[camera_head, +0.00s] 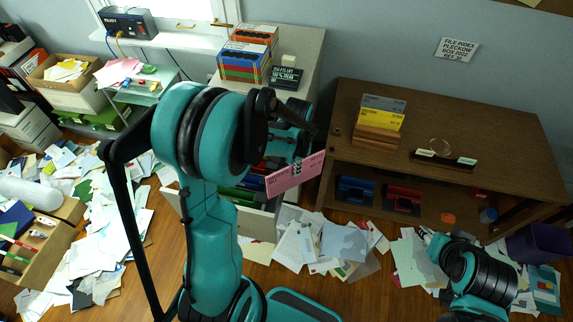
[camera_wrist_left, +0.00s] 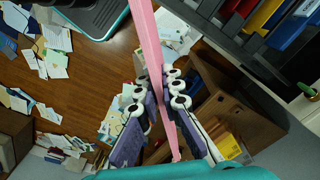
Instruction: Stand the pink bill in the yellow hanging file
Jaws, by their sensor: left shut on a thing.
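The pink bill (camera_head: 294,176) is a long thin slip held out in front of my left gripper (camera_head: 298,167), beside the open file drawer. In the left wrist view the bill (camera_wrist_left: 150,45) shows nearly edge-on, pinched between the two fingers of my left gripper (camera_wrist_left: 161,92). The yellow hanging file (camera_wrist_left: 264,15) shows in the left wrist view at the upper right, between a red and a blue file, apart from the bill. In the head view my left arm hides much of the drawer, and I cannot make out the yellow file there.
The open drawer (camera_head: 253,223) has a pale front. A brown desk (camera_head: 480,127) stands to the right, bearing a wooden card holder (camera_head: 375,137) with grey and yellow cards. Loose papers (camera_head: 300,247) cover much of the floor. A purple bin (camera_head: 536,243) stands at far right.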

